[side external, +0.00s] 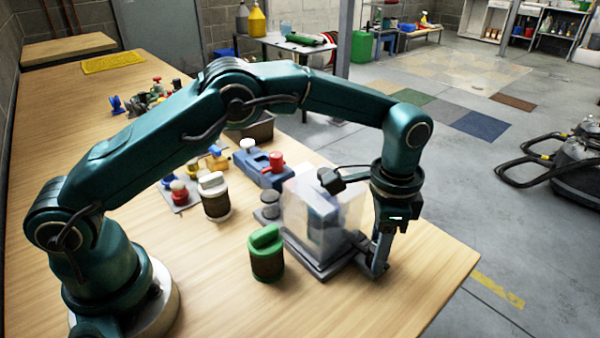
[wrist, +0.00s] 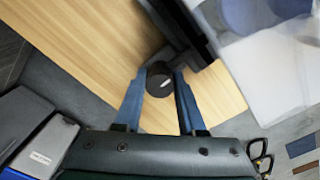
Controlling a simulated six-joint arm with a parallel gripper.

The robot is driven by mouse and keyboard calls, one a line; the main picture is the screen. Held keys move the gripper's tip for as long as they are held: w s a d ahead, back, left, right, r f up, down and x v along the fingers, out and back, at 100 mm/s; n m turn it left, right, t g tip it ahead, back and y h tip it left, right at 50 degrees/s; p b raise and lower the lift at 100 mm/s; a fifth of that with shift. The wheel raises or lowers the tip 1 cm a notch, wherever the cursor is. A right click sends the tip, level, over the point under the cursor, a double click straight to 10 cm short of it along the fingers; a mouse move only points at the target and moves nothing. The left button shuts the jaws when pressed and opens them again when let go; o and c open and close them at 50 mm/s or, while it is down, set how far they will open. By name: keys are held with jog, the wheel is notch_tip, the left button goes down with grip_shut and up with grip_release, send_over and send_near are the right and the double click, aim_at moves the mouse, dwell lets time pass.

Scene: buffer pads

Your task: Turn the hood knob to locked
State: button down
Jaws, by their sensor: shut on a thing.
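The hood is a clear, boxy cover (side external: 305,208) on a grey base (side external: 318,262) near the table's right edge, with a blue-grey part inside it. Its see-through wall also fills the upper right of the wrist view (wrist: 268,72). The hood knob (wrist: 160,84) is a small dark round knob with a short light mark on its face, beside the hood's base. My gripper (wrist: 160,80) points at it with a blue finger on each side, shut on the knob. In the side view, my gripper (side external: 378,262) is low at the hood's right corner and mostly hides the knob.
A green-lidded jar (side external: 266,253) and a white-lidded jar (side external: 214,197) stand left of the hood. A blue device with a red knob (side external: 265,167) is behind it. The front of the wooden table (side external: 350,310) is clear. Grey bins (wrist: 28,125) show at the wrist view's lower left.

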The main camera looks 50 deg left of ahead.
jog(key=c, duration=0.5)
grip_release()
jog(key=shift+r, duration=2.55)
